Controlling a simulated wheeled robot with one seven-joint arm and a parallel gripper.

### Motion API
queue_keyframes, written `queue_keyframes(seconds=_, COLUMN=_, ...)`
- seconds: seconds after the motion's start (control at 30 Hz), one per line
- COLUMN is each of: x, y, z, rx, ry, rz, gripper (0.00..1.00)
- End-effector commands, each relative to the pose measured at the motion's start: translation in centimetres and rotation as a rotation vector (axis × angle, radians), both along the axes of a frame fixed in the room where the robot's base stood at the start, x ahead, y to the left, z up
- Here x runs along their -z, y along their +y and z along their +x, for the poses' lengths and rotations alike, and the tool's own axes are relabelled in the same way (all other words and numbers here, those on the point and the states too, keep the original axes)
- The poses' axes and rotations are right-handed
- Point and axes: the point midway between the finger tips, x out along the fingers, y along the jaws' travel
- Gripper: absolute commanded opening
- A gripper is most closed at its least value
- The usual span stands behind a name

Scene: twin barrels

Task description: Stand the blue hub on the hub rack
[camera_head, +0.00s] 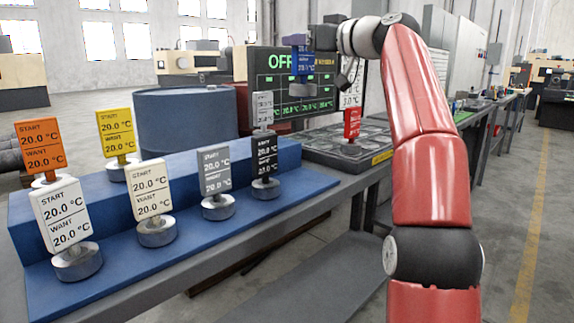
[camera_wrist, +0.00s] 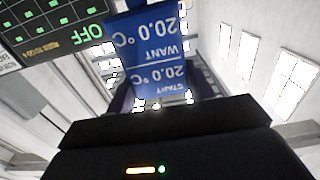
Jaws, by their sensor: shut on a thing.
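The blue hub (camera_head: 302,63) is a blue tag with white temperature text, held up in the air in front of the dark wall display. My gripper (camera_head: 311,42) is shut on it; in the wrist view the hub (camera_wrist: 152,50) sits between the dark fingers, its text upside down. A blue stepped stand (camera_head: 120,277) holds several other hubs on round metal feet. The pictures do not show which of these two is the hub rack.
An orange hub (camera_head: 40,145), a yellow one (camera_head: 116,132) and several white, grey and black ones stand on the stepped stand. A blue barrel (camera_head: 186,120) is behind it. The display (camera_head: 283,82) reads OFF. Much of the dark tray is free.

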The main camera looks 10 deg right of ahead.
Motion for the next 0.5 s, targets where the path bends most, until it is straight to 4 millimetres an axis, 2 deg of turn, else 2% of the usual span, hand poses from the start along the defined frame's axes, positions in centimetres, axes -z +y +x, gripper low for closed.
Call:
queue_keyframes(seconds=0.17, x=3.4, y=0.0, z=-0.2, rx=0.002, ry=-0.002, rz=0.002, gripper=0.00)
queue_keyframes(seconds=0.5, x=11.3, y=0.0, z=-0.2, rx=0.002, ry=-0.002, rz=0.003, gripper=0.00)
